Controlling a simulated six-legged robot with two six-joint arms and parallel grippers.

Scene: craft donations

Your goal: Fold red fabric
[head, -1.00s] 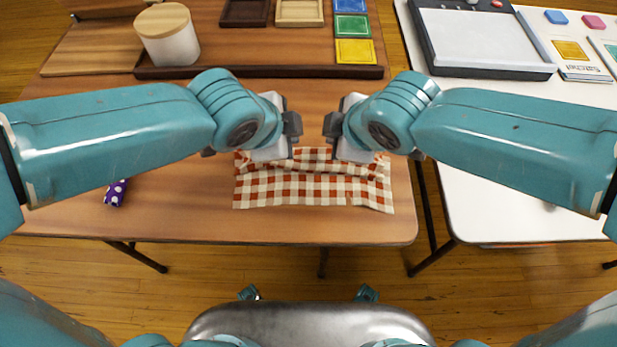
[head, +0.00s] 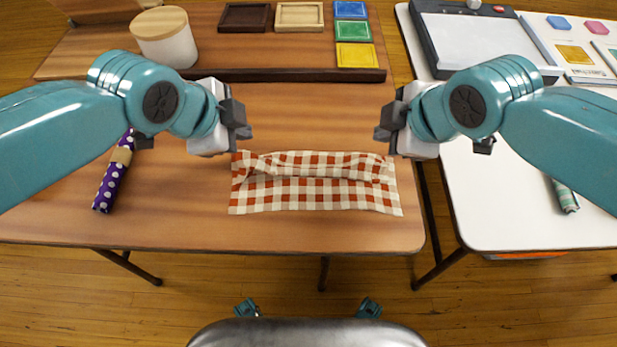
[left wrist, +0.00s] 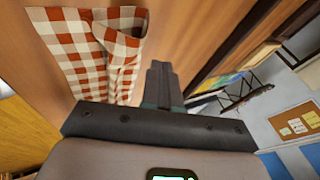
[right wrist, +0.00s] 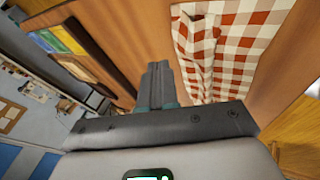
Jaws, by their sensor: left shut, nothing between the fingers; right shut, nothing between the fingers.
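The red and white checked fabric (head: 310,192) lies on the brown table near its front edge. It forms a wide strip, with its far part folded over toward the front and a rumpled upper edge. My left gripper (head: 240,120) is shut and empty, above the table beyond the fabric's left end. My right gripper (head: 387,120) is shut and empty, beyond the fabric's right end. The fabric also shows in the left wrist view (left wrist: 85,45) and the right wrist view (right wrist: 235,40), apart from the shut fingers in both.
A purple dotted roll (head: 113,180) lies at the left of the table. A white table (head: 500,215) adjoins on the right. The table's middle is clear.

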